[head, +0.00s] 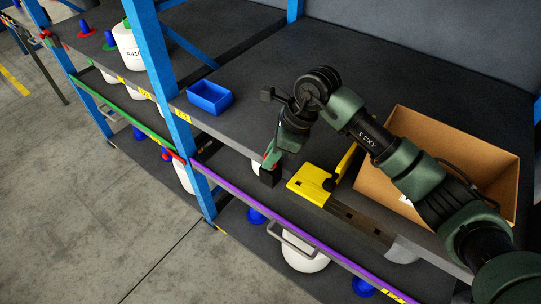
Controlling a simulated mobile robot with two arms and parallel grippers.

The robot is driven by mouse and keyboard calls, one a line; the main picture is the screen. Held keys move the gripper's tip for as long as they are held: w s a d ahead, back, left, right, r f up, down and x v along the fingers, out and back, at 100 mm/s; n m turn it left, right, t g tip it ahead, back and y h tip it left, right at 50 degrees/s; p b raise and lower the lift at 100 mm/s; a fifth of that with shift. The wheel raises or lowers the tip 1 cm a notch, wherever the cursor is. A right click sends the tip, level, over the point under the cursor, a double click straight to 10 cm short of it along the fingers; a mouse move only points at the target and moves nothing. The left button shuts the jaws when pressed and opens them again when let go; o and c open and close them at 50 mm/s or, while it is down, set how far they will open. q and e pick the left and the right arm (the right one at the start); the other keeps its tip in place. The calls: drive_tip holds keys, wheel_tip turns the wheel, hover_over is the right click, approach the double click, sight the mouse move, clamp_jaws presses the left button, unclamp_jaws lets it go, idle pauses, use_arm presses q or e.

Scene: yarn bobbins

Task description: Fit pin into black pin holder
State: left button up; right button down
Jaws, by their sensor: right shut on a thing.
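My right gripper (270,174) hangs at the end of my green and black arm, over the shelf's front edge and left of a yellow bracket (311,182). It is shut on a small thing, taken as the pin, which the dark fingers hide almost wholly. A small black rounded part (329,184) sits against the yellow bracket, with a dark bar (350,216) running on to the right along the edge. I cannot tell which of these black parts is the pin holder. The gripper is apart from the bracket. My left gripper is not in view.
An open cardboard box (482,158) stands on the shelf behind my right arm. A blue bin (209,98) stands at the left by a blue rack post (150,62). White bobbins (303,257) and blue cones are on lower levels. The shelf's back middle is clear.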

drive_tip(key=c, duration=1.3)
unclamp_jaws()
drive_tip(key=shift+c, duration=0.2)
drive_tip(key=b+v, duration=0.2)
drive_tip(key=v, duration=0.5)
drive_tip(key=shift+r, duration=0.4)
drive_tip(key=shift+d, duration=0.1)
